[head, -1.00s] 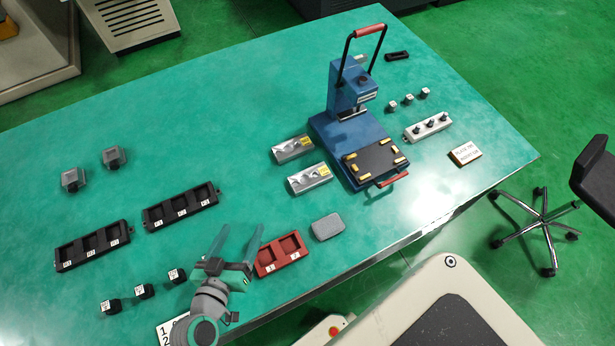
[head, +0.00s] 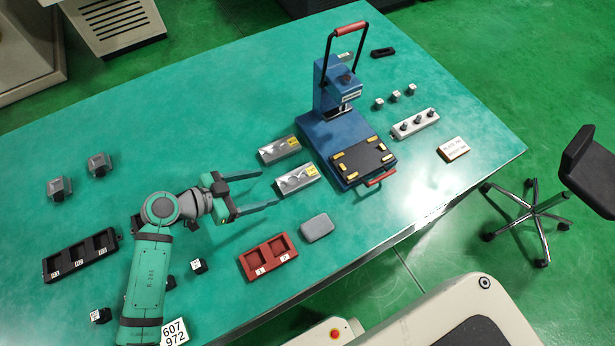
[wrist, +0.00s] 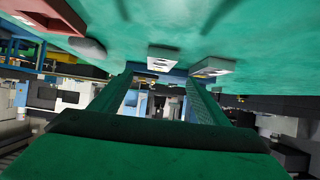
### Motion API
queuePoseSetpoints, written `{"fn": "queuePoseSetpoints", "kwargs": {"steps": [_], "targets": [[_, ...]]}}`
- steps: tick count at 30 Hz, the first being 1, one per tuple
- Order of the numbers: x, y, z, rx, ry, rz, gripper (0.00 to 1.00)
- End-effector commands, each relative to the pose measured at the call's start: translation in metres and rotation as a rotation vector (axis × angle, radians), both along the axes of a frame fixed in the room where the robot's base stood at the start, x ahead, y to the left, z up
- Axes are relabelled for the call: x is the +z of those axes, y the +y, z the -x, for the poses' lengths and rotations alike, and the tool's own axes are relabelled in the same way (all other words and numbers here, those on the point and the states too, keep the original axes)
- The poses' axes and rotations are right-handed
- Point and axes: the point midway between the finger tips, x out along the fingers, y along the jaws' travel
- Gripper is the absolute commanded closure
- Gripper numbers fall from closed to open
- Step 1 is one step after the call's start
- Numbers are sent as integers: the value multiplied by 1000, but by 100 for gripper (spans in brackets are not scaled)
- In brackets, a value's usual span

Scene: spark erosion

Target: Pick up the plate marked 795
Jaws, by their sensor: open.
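Two silver plates with yellow labels lie on the green table, a far one (head: 280,149) and a near one (head: 296,180). Their markings are too small to read, so I cannot tell which is 795. My gripper (head: 269,188) is open and empty, left of the near plate, its fingers pointing right towards it. In the wrist view the near plate (wrist: 161,64) shows between the fingertips, apart from them. The far plate (wrist: 213,66) shows to the right there.
A blue press (head: 325,130) stands just right of the plates. A grey block (head: 317,227) and a red tray (head: 267,256) lie in front. A black tray (head: 80,256) and small black blocks (head: 198,266) are at left, partly behind my arm.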

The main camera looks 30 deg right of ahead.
Motion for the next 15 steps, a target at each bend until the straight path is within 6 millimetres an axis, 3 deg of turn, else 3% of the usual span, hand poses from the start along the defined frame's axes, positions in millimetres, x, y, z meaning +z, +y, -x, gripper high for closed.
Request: {"fn": "queuePoseSetpoints", "kwargs": {"steps": [15], "targets": [[-24, -49, -4, -18, -10, 3, 31]]}}
